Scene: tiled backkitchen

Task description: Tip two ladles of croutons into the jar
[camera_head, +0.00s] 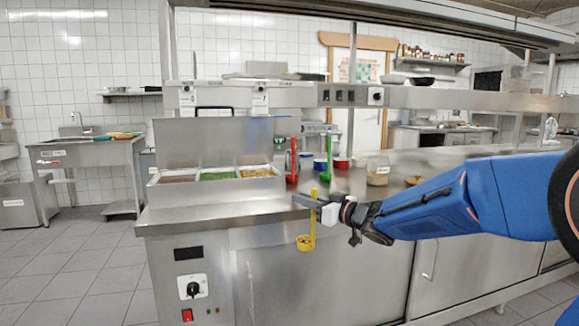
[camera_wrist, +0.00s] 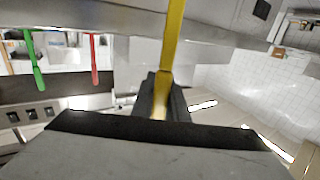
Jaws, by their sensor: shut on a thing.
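My gripper (camera_head: 312,204) is shut on the handle of a yellow ladle (camera_head: 312,230). The ladle hangs upright in front of the counter's front edge, bowl down, below the counter top. I cannot tell what is in its bowl. In the wrist view the yellow handle (camera_wrist: 173,40) runs up from between the dark fingers (camera_wrist: 163,97). A glass jar (camera_head: 377,174) with a pale label stands on the counter behind and right of my gripper; tan contents show low in it. A yellow-tan food, possibly the croutons (camera_head: 257,173), fills the right bin of the open well.
The well (camera_head: 216,186) also has green and reddish-brown bins. A red ladle (camera_head: 292,165) and a green ladle (camera_head: 325,160) hang behind my gripper. Red and blue pots (camera_head: 341,162) stand nearby. A small wooden-looking item (camera_head: 413,181) lies right of the jar. An overhead shelf spans the counter.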

